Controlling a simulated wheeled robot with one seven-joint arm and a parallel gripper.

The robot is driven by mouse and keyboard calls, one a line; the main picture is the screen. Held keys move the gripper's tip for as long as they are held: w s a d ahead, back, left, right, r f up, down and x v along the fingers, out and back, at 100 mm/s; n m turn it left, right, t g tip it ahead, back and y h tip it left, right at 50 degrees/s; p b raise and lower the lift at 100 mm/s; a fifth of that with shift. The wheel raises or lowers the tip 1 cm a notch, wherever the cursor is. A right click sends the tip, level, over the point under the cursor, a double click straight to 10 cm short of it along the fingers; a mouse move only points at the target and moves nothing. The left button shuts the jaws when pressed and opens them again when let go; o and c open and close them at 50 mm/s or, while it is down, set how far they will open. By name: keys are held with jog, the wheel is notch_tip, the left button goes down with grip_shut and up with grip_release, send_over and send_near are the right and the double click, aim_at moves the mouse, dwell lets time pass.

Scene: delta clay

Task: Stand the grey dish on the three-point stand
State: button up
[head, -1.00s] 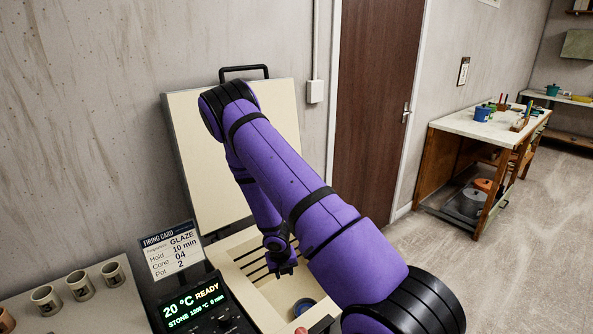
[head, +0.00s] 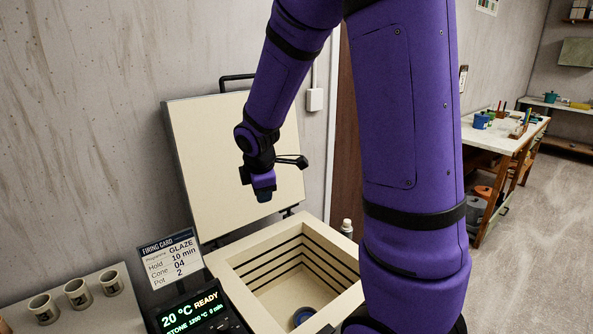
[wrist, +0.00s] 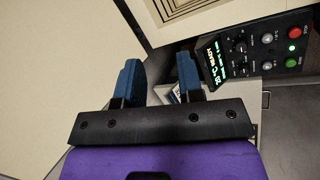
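My gripper (head: 264,192) is raised in front of the open kiln lid, above the kiln's left side. In the wrist view, the blue fingers of my gripper (wrist: 159,80) are apart with nothing held between them. A small round dark-blue-rimmed piece (head: 303,315) lies on the kiln floor, cut by my arm and the kiln's front wall. I cannot tell whether it is the grey dish or the three-point stand. Neither is clearly identifiable elsewhere in view.
The kiln (head: 238,262) is open, its lid (head: 215,150) leaning back by the wall. A control panel (head: 200,312) and firing card (head: 172,258) stand at its front left. Several cups (head: 78,293) line the left shelf. A small bottle (head: 346,228) stands behind the kiln's right side.

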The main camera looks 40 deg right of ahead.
jog(key=s+a+r+m+y, duration=0.1)
jog(key=s+a+r+m, duration=0.2)
jog(key=s, duration=0.5)
jog(key=s+a+r+m+t+y, duration=0.1)
jog(key=s+a+r+m, duration=0.3)
jog(key=s+r+m, duration=0.2)
jog(key=s+a+r+m, duration=0.3)
jog(key=s+r, duration=0.4)
jog(key=s, duration=0.3)
jog(key=shift+a+r+m+t+y, duration=0.15)
jog(key=shift+r+m+t+y, duration=0.2)
jog(key=shift+m, duration=0.35)
